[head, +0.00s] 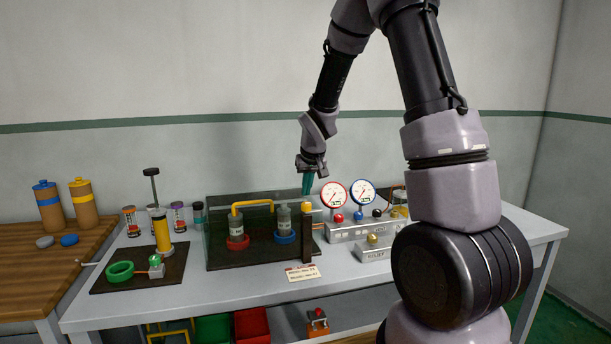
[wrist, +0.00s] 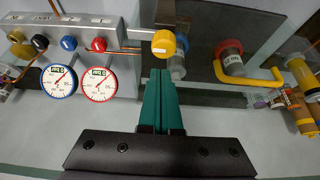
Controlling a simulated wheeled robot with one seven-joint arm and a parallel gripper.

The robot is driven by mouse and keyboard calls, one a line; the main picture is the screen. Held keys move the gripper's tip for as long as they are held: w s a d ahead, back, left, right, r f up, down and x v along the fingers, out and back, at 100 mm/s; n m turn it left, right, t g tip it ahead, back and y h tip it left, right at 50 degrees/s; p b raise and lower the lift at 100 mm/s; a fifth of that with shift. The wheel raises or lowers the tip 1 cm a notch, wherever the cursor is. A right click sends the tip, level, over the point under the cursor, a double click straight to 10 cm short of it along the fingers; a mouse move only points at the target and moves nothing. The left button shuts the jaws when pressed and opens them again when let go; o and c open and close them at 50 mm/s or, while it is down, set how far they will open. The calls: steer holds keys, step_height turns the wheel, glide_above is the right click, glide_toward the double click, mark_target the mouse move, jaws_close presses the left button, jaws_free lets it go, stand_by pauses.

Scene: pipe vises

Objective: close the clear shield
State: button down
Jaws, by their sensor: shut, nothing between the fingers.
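The clear shield (head: 222,213) is a see-through, dark-tinted panel around the two pipe vises on the dark base plate (head: 228,262). Its edges are faint, and I cannot tell exactly how far it stands open. A dark post (head: 306,240) with a yellow cap (head: 306,206) stands at the right end of the plate. My gripper (head: 307,190) points down above this post, its teal fingers shut and empty. In the wrist view the fingertips (wrist: 163,75) are just short of a round yellow knob (wrist: 164,42); I cannot tell whether they touch.
Two gauges (head: 333,195) stand on a grey valve box (head: 350,232) to the right. A yellow cylinder (head: 161,233) and green ring (head: 120,271) are on a mat at left.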

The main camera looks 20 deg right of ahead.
steer(key=shift+s+f, duration=0.2)
steer(key=shift+f, duration=0.55)
step_height(320, 180, up, 4)
steer(key=shift+s+r, duration=0.1)
steer(key=shift+s, duration=0.05)
steer(key=s+f, duration=0.3)
steer(key=s, duration=0.6)
steer(key=s+d+r+m, duration=0.3)
steer(key=s+r, duration=0.5)
steer(key=r, duration=0.6)
steer(key=s+a+r+m+t+y, duration=0.1)
steer(key=s+r+y, duration=0.1)
steer(key=s+r, duration=0.6)
steer(key=s, duration=0.4)
steer(key=shift+s+r+t, duration=0.15)
steer(key=shift+s+t, duration=0.1)
steer(key=shift+t, duration=0.15)
steer(key=shift+a, duration=0.1)
